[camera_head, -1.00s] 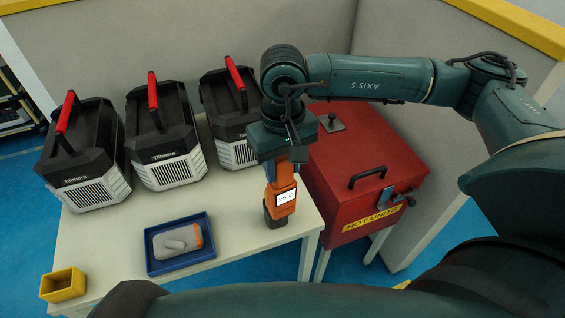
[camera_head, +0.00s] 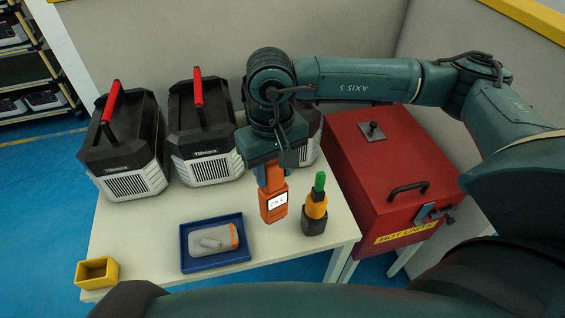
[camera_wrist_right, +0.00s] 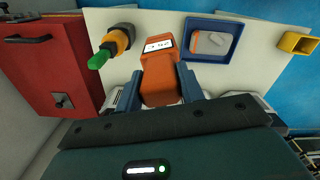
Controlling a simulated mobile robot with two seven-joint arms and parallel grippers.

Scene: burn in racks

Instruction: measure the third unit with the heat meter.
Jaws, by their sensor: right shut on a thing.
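The heat meter is an orange handheld body (camera_head: 273,205) with a small white screen that seems to read about 25 C. My right gripper (camera_head: 269,178) is shut on it and holds it upright, screen toward the head camera; the right wrist view shows the meter (camera_wrist_right: 160,84) between the blue fingers (camera_wrist_right: 186,82). Three black and white units with red handles stand along the back of the table: the left one (camera_head: 126,150), the middle one (camera_head: 205,135) and the right one (camera_head: 311,148), which my right arm mostly hides. My left gripper is out of view.
A green-tipped orange tool (camera_head: 317,203) stands in a dark holder beside the meter. A blue tray (camera_head: 186,262) holds a grey and orange object. A yellow bin (camera_head: 97,272) sits front left. A red box (camera_head: 375,175) labelled HOT UNITS stands right of the table.

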